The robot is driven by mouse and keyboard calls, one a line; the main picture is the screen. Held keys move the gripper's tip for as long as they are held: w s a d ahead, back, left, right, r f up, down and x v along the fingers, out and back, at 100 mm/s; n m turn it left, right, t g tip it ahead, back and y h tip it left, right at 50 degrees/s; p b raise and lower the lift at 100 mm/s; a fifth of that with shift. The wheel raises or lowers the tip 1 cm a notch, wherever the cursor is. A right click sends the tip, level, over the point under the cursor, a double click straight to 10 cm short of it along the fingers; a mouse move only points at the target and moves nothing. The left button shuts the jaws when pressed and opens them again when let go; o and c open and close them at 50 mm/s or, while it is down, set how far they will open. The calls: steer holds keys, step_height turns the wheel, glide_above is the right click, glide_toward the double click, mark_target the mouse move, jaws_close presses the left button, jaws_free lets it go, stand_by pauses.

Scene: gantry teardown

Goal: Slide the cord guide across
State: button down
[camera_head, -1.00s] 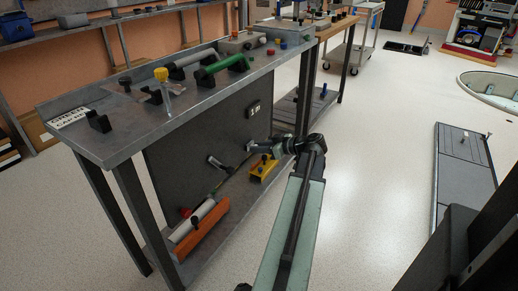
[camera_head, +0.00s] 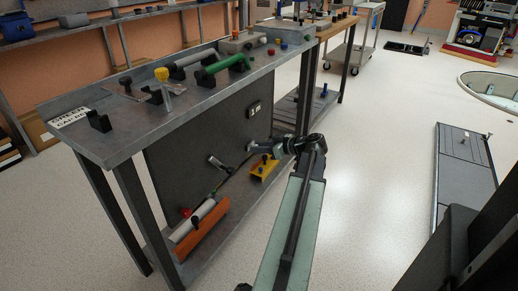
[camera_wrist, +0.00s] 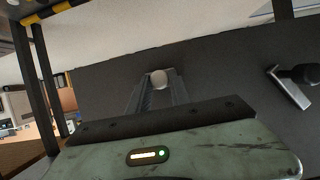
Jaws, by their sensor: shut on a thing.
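My gripper (camera_head: 252,147) is at the dark upright panel (camera_head: 185,150) under the bench, with my arm reaching in from the lower right. In the wrist view the two dark ribbed fingers (camera_wrist: 159,96) are shut on a pale round-ended piece, which I take for the cord guide (camera_wrist: 159,78). It stands against the dark panel, and most of it is hidden between the fingers. A metal lever with a black knob (camera_wrist: 298,78) is on the panel to the right, apart from my gripper. It also shows in the head view (camera_head: 216,161).
An orange block (camera_head: 203,229) and a white tube (camera_head: 196,217) lie on the lower shelf, near a yellow block (camera_head: 264,168). The grey bench top (camera_head: 135,133) above holds a green-handled part (camera_head: 221,68) and other fixtures. Bench legs flank the panel.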

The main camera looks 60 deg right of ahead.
steer(key=shift+d, duration=0.1)
steer(key=d, duration=1)
steer(key=shift+s+d, duration=0.1)
steer(key=shift+d, duration=0.1)
steer(key=c, duration=1.2)
jaws_free()
steer(key=shift+p+v, duration=1.5)
steer(key=shift+v, duration=2.4)
